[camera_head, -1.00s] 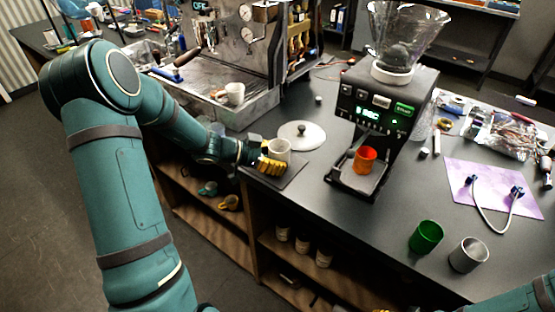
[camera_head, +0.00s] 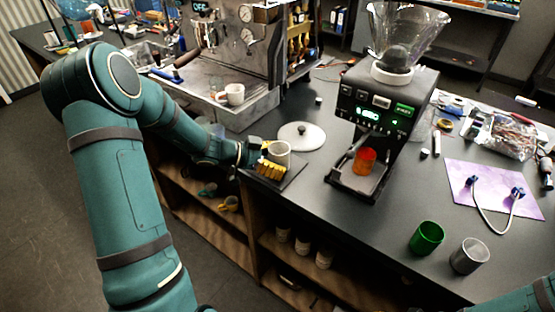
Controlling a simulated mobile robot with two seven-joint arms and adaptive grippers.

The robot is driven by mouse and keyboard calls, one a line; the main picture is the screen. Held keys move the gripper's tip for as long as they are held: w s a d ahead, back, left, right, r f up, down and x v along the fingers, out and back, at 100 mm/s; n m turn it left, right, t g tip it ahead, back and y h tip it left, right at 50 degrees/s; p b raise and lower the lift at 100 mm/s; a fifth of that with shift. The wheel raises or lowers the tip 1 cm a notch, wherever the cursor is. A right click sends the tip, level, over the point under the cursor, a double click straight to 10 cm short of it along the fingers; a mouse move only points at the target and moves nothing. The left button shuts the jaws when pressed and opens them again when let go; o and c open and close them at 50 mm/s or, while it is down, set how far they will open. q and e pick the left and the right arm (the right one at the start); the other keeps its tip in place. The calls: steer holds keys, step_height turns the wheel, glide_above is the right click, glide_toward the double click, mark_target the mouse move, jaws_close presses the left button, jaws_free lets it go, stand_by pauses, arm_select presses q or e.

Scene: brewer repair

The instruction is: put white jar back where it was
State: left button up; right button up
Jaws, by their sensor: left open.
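The white jar (camera_head: 279,152) stands upright without its lid at the front edge of the counter, on a dark square mat (camera_head: 291,178). The white round lid (camera_head: 301,136) with a dark knob lies on the counter just behind it. My left gripper (camera_head: 269,167) has yellow fingers and is open, low at the jar's front left side. The fingers overlap the jar's lower edge in the picture; I cannot tell whether they touch it. My right gripper is out of view; only a bit of the right arm shows at the lower right corner.
The espresso machine (camera_head: 240,45) with a white cup (camera_head: 235,94) stands behind. The grinder (camera_head: 382,115) with an orange cup (camera_head: 364,161) is to the right. Green (camera_head: 426,238) and grey cups (camera_head: 469,256) stand near the front right. Open shelves lie below the counter edge.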

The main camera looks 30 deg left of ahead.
arm_select(q)
steer(key=v, duration=1.2)
steer(key=shift+r, duration=0.1)
